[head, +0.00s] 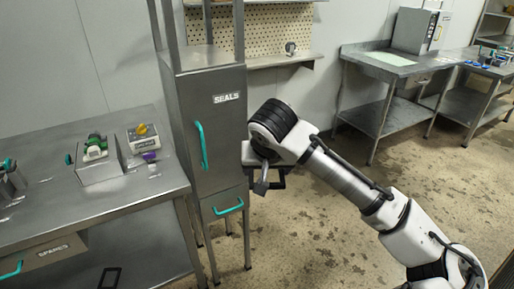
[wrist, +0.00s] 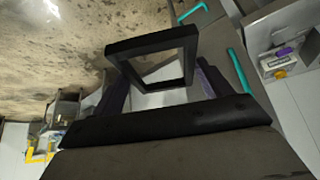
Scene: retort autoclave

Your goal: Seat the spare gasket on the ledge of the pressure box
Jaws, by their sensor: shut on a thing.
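A black square frame, which looks like the gasket (wrist: 150,40), is held in my gripper (wrist: 162,80) in the wrist view. The gripper is shut on it, and the frame's opening shows clear between the fingers. In the head view my gripper (head: 264,180) hangs in front of the seals cabinet's right side, over the floor; dark parts of the gasket (head: 283,180) show beside it, partly hidden by my wrist. A grey steel box (head: 99,171) with a green fitting stands on the left bench. I cannot tell whether it is the pressure box, and no ledge is clear.
The tall steel seals cabinet (head: 207,130) with teal handles stands between my gripper and the left bench (head: 110,205). A yellow-knobbed unit (head: 143,139) is on that bench. Another black frame (head: 101,278) lies on its lower shelf. A right bench (head: 385,68) stands beyond open floor.

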